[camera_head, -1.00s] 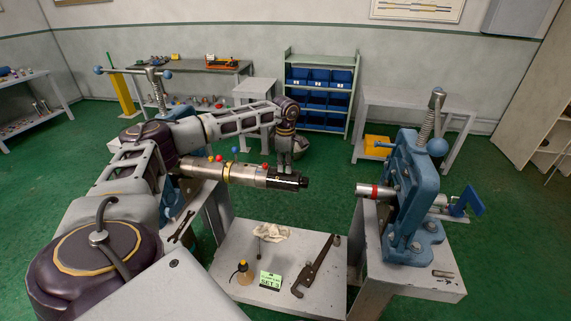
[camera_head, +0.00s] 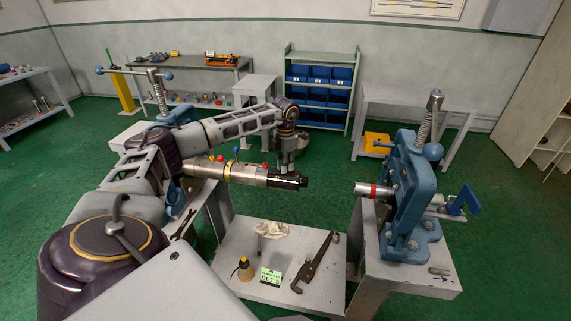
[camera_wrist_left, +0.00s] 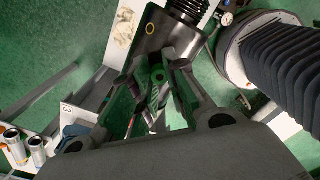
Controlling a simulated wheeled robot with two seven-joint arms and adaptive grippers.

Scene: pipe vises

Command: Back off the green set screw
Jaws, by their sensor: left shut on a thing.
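A steel pipe assembly (camera_head: 245,174) with a black threaded end piece (camera_head: 286,182) extends right from behind my left arm, roughly level. My left gripper (camera_head: 285,170) points down onto the black piece. In the left wrist view, its fingers (camera_wrist_left: 160,82) are closed around a small green round part with a dark centre (camera_wrist_left: 157,74), which looks like the green set screw. The black piece (camera_wrist_left: 168,36) is beside the fingertips there. In the head view the gripper hides the green screw. My right gripper is not in view.
A blue vise (camera_head: 408,200) at right holds a short pipe with a red band (camera_head: 372,190). Another blue vise (camera_head: 180,115) is partly behind my arm.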

